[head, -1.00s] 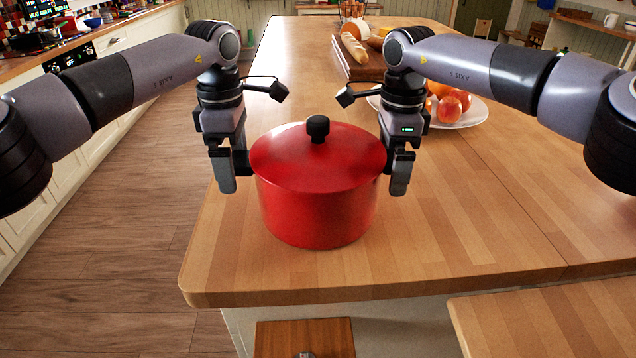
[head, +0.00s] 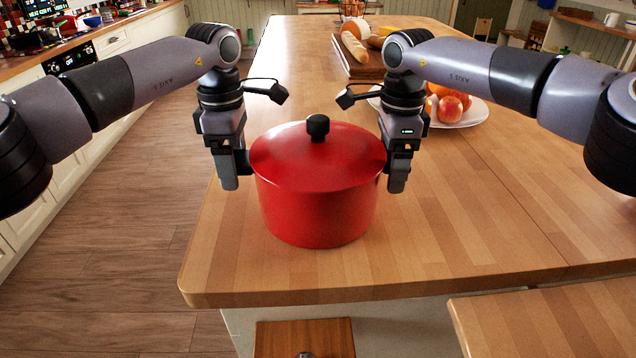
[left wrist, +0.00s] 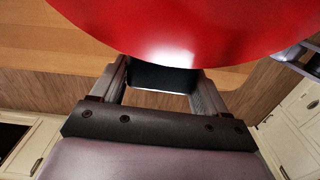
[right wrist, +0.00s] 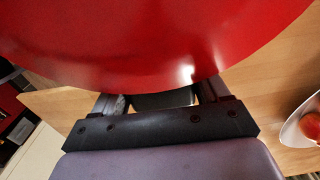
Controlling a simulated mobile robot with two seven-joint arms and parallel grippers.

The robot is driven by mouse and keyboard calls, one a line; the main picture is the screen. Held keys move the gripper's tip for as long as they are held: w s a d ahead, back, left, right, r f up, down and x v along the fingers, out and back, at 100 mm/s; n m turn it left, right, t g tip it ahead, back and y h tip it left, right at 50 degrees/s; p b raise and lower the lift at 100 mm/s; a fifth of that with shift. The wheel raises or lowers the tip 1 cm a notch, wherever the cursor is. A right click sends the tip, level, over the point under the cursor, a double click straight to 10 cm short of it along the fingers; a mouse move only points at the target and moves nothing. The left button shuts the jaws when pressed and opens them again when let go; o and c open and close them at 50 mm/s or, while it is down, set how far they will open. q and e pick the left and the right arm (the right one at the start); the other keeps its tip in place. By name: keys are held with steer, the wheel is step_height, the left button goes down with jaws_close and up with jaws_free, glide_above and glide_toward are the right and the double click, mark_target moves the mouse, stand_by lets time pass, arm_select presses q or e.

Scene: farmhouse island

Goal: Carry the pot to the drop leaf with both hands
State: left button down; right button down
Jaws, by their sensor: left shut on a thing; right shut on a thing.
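The red pot (head: 318,205) with its lid on and black knob (head: 317,127) is upright at the near end of the wooden island top (head: 470,220). My left gripper (head: 228,172) is shut on the pot's left side handle. My right gripper (head: 398,172) is shut on the right side handle. The wrist views show a dark handle between the fingers under the red lid, in the left wrist view (left wrist: 165,78) and in the right wrist view (right wrist: 162,99). I cannot tell whether the pot's base touches the wood. The drop leaf (head: 560,318) appears to be the lower wooden surface at the front right.
A white plate of fruit (head: 470,118) stands behind my right gripper. A board with bread (head: 353,48) lies further back. A wooden panel (head: 305,338) juts out below the front edge. Floor (head: 110,240) is open on the left.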

arm_select(q)
steer(key=shift+r, duration=0.4)
arm_select(e)
steer(key=shift+r, duration=0.35)
